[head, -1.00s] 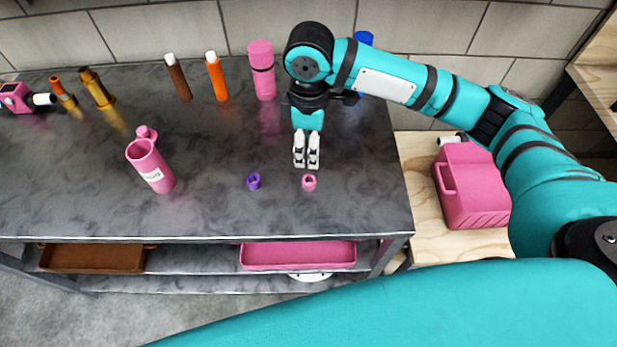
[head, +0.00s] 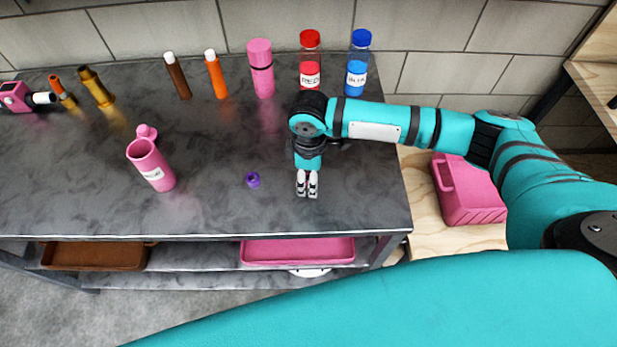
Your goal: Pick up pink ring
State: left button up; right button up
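My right gripper (head: 307,190) points down at the grey table (head: 200,215), near its front right part. Its two white-tipped fingers are close together. The pink ring is hidden at this moment; the fingers cover the spot where it stood a second ago. I cannot tell whether the fingers are around it or gripping it. A purple ring (head: 253,180) lies on the table just left of the gripper, apart from it. My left gripper is not in view.
A pink open cylinder (head: 152,165) stands to the left. Several bottles and tubes line the back, including a red bottle (head: 310,65) and a blue bottle (head: 357,65). A pink box (head: 468,190) sits on the wooden surface at right. The table between cylinder and purple ring is clear.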

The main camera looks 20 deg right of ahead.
jog(key=c, duration=0.8)
jog(key=shift+r, duration=0.1)
